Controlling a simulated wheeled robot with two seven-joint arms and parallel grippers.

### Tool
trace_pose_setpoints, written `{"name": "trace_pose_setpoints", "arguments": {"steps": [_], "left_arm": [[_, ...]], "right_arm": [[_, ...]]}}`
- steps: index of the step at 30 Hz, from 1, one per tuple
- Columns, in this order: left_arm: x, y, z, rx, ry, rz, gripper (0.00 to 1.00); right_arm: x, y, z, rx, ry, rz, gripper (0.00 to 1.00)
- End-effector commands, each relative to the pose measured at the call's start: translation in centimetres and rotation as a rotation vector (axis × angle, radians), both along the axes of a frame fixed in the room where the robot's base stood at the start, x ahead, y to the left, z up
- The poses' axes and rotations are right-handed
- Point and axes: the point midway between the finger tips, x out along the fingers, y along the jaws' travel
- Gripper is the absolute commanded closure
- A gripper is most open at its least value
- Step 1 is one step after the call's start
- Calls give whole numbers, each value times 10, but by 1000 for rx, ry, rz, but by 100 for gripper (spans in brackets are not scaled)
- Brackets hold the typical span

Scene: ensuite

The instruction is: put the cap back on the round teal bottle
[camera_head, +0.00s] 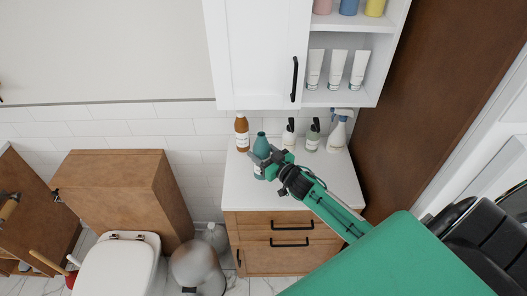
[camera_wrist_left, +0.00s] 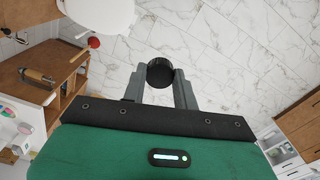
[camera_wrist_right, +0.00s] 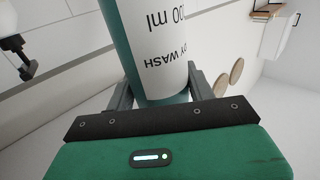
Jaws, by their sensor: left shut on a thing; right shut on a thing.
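The round teal bottle (camera_head: 260,143) is upright at the white counter, with a bare neck and a white label. My right gripper (camera_head: 264,163) is shut around its body. In the right wrist view the bottle (camera_wrist_right: 155,45) fills the space between the fingers, and its top is out of that view. A round black cap (camera_wrist_left: 160,72) is held between the fingertips of my left gripper (camera_wrist_left: 160,82), over the floor in the left wrist view. The left gripper does not show in the head view, so its distance from the bottle cannot be told.
An amber bottle (camera_head: 242,132) stands left of the teal one. Black-topped bottles (camera_head: 289,135) and a spray bottle (camera_head: 338,131) stand to the right. The counter (camera_head: 237,190) is clear at the front left. A white wall cabinet (camera_head: 258,50) hangs above. A toilet (camera_head: 115,265) stands at left.

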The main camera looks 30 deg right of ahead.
Motion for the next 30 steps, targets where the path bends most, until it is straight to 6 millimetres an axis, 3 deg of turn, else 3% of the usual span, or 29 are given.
{"name": "trace_pose_setpoints", "arguments": {"steps": [23,26,30], "left_arm": [[0,0,1,0,0,-1,92],[1,-4,-4,-2,1,-18,92],[7,-21,-25,-7,9,-112,92]], "right_arm": [[1,2,2,1,-3,2,100],[-2,6,-1,2,-4,3,100],[-15,26,-13,2,-2,7,100]]}}
